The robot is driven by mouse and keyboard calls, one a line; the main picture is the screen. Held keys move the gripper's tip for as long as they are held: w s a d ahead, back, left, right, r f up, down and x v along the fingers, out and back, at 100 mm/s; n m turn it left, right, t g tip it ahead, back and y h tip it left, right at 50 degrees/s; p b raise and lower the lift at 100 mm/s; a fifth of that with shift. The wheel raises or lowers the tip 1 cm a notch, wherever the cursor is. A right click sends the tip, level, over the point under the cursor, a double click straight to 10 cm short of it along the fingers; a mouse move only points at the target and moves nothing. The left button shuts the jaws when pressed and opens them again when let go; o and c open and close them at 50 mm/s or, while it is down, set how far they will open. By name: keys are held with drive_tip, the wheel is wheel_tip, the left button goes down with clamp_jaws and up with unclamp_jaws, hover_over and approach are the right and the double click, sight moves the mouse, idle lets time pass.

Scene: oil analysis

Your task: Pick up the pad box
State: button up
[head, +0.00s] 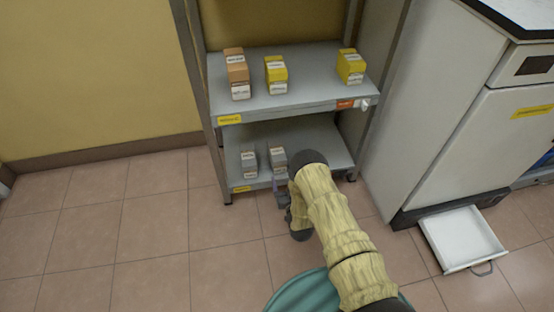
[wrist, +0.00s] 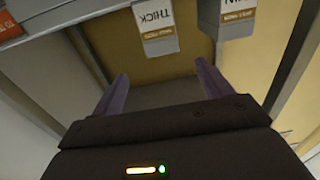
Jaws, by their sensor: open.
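Small grey boxes stand in two groups on the lower shelf, a left grey box (head: 249,163) and a right grey box (head: 277,160). In the wrist view, the picture is upside down: a box labelled THICK (wrist: 158,45) is near top centre and another box, its label partly cut off and ending in "IN" (wrist: 236,30), is to its right. Their small brown labels are too blurred to read surely. My gripper (wrist: 160,84) is open and empty, its two purple fingers apart, with the boxes beyond the fingertips. In the head view it is low at the shelf's front, partly hidden by my arm.
The metal shelf rack's upper shelf (head: 300,98) holds an orange box (head: 237,74) and yellow boxes (head: 276,75) (head: 350,66). A white cabinet (head: 440,110) stands at right, with an open white drawer (head: 462,238) near the floor. The tiled floor at left is clear.

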drive_tip(key=b, duration=0.4)
approach(278, 153)
drive_tip(key=x, duration=0.2)
drive_tip(key=f+x, duration=0.1)
drive_tip(key=x, duration=0.1)
drive_tip(key=shift+w, duration=0.4)
drive_tip(key=shift+w+r, duration=0.1)
drive_tip(key=shift+r, duration=0.1)
drive_tip(key=shift+w+a+f+b, duration=0.3)
drive_tip(key=shift+w+b, duration=0.3)
drive_tip(key=shift+b, duration=0.35)
drive_tip(key=b+x, duration=0.2)
drive_tip(key=x, duration=0.1)
drive_tip(key=shift+a, duration=0.1)
drive_tip(key=shift+w+a+r+b, duration=0.1)
drive_tip(key=shift+w+b, duration=0.3)
